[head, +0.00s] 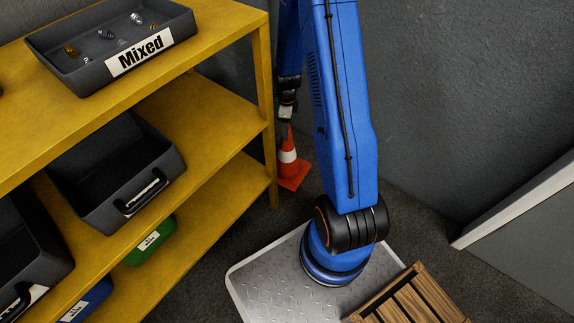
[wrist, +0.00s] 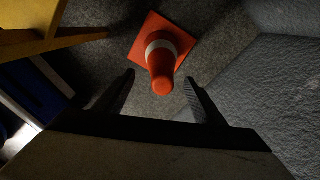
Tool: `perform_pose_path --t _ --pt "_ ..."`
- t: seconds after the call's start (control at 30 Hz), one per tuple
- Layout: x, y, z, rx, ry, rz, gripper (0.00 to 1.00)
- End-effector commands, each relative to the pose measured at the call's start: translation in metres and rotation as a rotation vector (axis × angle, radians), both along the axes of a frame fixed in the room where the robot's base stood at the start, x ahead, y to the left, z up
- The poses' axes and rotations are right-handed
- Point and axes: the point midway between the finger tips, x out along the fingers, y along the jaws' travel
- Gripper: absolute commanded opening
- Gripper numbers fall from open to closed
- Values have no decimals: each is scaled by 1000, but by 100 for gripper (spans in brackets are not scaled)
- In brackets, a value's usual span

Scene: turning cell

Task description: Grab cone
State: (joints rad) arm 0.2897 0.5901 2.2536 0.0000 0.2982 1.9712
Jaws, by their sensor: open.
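An orange traffic cone (head: 289,165) with a white band and a square orange base stands on the dark floor beside the yellow shelf's right leg. In the wrist view the cone (wrist: 160,58) is seen from above, its tip pointing down the picture toward my gripper. My gripper (wrist: 159,92) is open, with one dark finger on each side of the cone's tip and clear gaps to both. No contact shows. In the head view my gripper (head: 286,121) is small and dark, just above the cone's top; its fingers are hard to make out there.
The yellow shelf (head: 225,180) stands left of the cone and holds a grey bin labelled Mixed (head: 75,73) and other bins. Its leg is close to the cone. A grey wall (head: 460,90) rises behind. A wooden crate (head: 405,300) stands at the lower right.

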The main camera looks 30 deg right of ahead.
Motion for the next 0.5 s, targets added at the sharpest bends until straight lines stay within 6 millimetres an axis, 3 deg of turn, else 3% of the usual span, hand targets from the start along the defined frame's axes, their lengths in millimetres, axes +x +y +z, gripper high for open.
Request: perform_pose_path --t 0.27,0.5 --pt "1 -1 -12 0 0 0 63" --pt "3 -2 -41 1 2 0 63"
